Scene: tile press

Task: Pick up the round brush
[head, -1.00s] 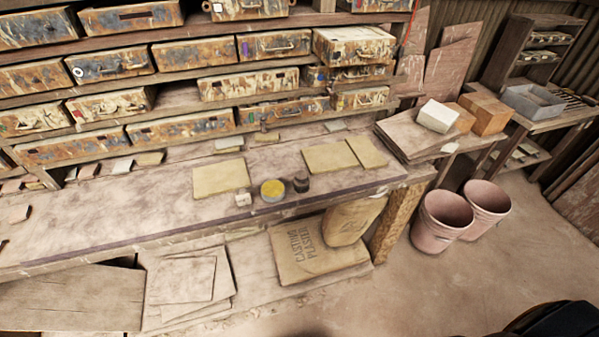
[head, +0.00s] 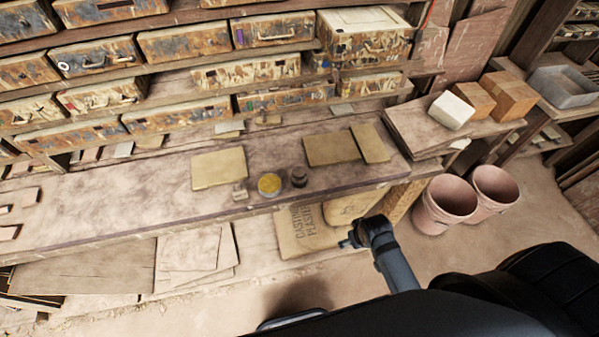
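A small dark round object (head: 299,177) stands near the front edge of the workbench. It may be the round brush, but it is too small to be sure. A round tin with a yellow top (head: 269,185) stands just to its left. My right arm comes in from the lower right. Its dark end, where the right gripper (head: 348,243) seems to be, is in front of the bench, below and right of the dark object and apart from it. Its fingers are too small to read. My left gripper is not in view.
A small pale block (head: 240,195) sits left of the tin. Flat tan tiles (head: 219,167) lie behind on the bench (head: 110,210). Drawers (head: 178,125) fill the shelves above. Pink buckets (head: 446,205) stand on the floor at right. The bench's left half is mostly clear.

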